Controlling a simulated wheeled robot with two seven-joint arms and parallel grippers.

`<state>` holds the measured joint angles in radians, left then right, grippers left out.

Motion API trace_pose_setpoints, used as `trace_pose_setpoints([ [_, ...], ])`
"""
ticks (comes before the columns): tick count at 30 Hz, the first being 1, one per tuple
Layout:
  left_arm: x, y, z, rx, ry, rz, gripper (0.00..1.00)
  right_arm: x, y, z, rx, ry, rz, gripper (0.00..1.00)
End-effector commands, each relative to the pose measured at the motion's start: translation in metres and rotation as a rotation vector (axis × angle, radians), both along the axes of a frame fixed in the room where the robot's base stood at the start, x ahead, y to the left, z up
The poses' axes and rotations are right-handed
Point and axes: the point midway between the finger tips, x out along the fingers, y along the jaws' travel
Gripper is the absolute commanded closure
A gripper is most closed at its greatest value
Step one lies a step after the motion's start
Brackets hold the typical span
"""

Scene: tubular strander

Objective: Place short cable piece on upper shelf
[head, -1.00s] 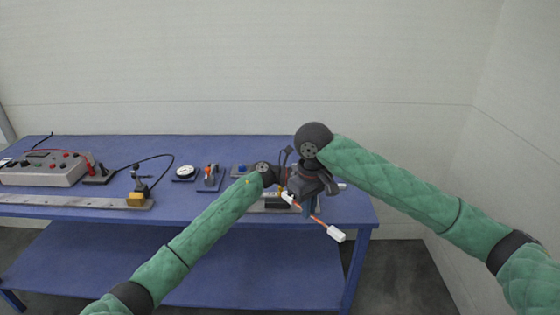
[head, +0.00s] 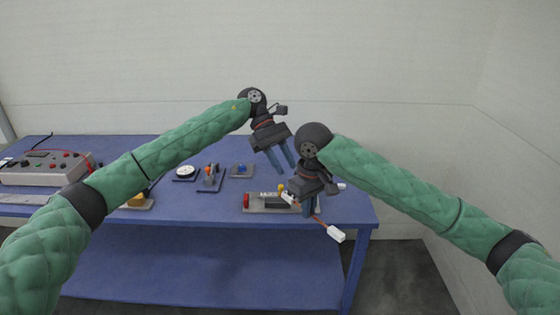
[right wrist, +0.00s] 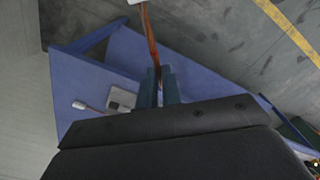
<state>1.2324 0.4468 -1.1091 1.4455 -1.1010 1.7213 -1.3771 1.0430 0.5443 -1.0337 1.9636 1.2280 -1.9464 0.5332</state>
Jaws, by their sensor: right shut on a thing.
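The short cable piece has a reddish-orange wire (head: 319,219) with a white connector (head: 335,234) at its lower right end and another white connector (head: 288,198) at its upper left. My right gripper (head: 309,211) is shut on the wire between them, near the table's front right edge. In the right wrist view the wire (right wrist: 151,40) runs up from between the fingers (right wrist: 159,75). My left gripper (head: 285,169) is open and empty, above and left of the right one. The blue table has an upper surface (head: 200,206) and a lower shelf (head: 200,265).
A grey fixture (head: 257,209) with a red block sits on the table just left of my right gripper. A gauge (head: 185,172), a small blue-topped device (head: 242,170) and a grey control box (head: 45,170) stand further left. The lower shelf looks clear.

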Motion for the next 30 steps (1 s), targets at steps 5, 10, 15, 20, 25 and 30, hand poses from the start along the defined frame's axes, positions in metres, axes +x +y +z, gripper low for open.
trace_pose_setpoints([
  [5,-0.003,0.008,0.003,0.025,-0.011,-0.035,0.67,0.000,0.000,0.000,0.000,0.000,0.000,1.00],
  [10,-0.011,0.002,-0.007,0.026,-0.011,-0.039,0.67,0.000,0.000,0.000,0.000,0.000,0.000,1.00],
  [15,-0.025,-0.009,-0.025,0.025,-0.010,-0.039,0.67,0.000,0.000,0.000,0.000,0.000,0.000,1.00],
  [20,-0.039,-0.021,-0.043,0.026,-0.011,-0.038,0.67,0.000,0.000,0.000,0.000,0.000,0.000,1.00],
  [25,-0.053,-0.032,-0.061,0.024,-0.010,-0.038,0.67,0.000,0.000,0.000,0.000,0.000,0.000,1.00],
  [30,-0.063,-0.040,-0.073,0.025,-0.011,-0.037,0.67,0.000,0.000,0.000,0.000,0.000,0.000,1.00],
])
